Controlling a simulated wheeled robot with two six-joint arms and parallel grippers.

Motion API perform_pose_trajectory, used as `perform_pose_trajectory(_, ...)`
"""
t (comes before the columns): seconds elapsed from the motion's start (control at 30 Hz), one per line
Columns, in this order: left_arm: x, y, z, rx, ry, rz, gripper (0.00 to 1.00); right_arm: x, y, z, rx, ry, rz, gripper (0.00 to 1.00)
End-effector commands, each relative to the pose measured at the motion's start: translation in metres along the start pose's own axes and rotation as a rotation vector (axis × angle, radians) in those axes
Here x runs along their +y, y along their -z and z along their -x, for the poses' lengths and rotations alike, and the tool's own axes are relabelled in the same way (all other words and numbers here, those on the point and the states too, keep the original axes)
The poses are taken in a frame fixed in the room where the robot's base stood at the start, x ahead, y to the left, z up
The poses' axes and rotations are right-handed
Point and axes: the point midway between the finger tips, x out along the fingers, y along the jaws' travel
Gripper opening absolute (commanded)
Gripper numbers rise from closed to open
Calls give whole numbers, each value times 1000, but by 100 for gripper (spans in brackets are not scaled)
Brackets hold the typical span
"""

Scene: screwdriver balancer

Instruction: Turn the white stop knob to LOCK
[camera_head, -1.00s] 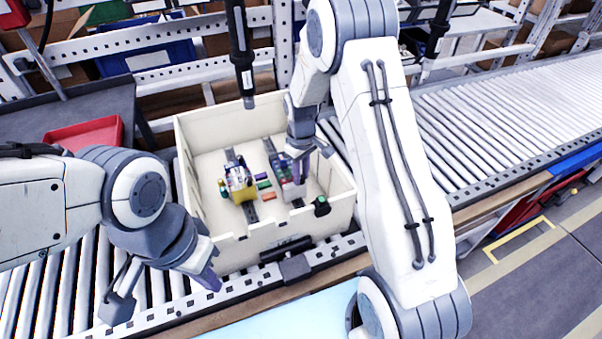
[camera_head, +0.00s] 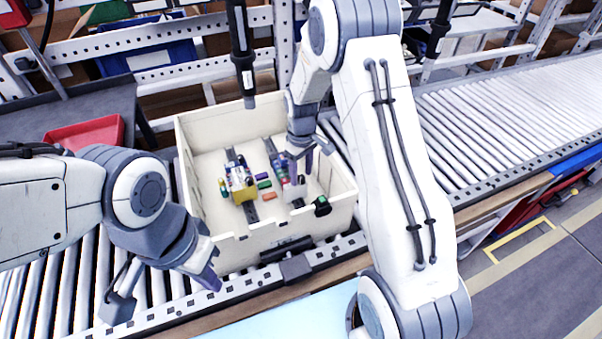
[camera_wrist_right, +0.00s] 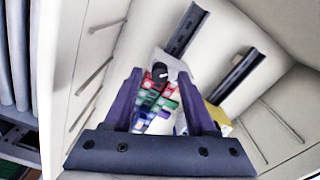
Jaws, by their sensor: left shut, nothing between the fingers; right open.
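I cannot make out a white stop knob or LOCK mark in either view. A dark block (camera_head: 296,267) sits at the conveyor's front rail, below the cream bin (camera_head: 184,185). A dark round part with green (camera_head: 322,206) is at the bin's front right. My right gripper (camera_head: 301,163) is open inside the bin, above a pale holder (camera_head: 294,191) of small coloured pieces. In the right wrist view, a small black-topped piece (camera_wrist_right: 158,72) shows between its spread purple fingers (camera_wrist_right: 159,84); contact is unclear. My left gripper (camera_head: 213,284) is shut and empty outside the bin's front left.
A yellow holder (camera_head: 243,194) with coloured pieces stands left of the pale one. Loose coloured blocks (camera_head: 264,184) lie between them. A black hanging tool (camera_head: 241,50) is above the bin's back. A red tray (camera_head: 85,136) is at left. The right roller conveyor (camera_head: 500,120) is clear.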

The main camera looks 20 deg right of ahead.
Motion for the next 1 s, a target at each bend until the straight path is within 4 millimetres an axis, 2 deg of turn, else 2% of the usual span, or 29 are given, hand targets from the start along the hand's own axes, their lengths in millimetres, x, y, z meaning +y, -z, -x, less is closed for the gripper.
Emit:
perform_pose_trajectory(0.3, -1, 0, -8, 0, 0, 0, 0, 0, 2, 60, 7, -4, 0, 57)
perform_pose_trajectory(0.5, -1, 0, -10, 0, 0, 0, 0, 0, 2, 89, 5, -2, 1, 57)
perform_pose_trajectory(0.7, -1, 0, -10, 0, 0, 0, 0, 0, 1, 99, 2, -1, 1, 57)
perform_pose_trajectory(1.0, -1, 0, -10, 0, 0, 0, 0, 0, 1, 98, 2, -1, 1, 57)
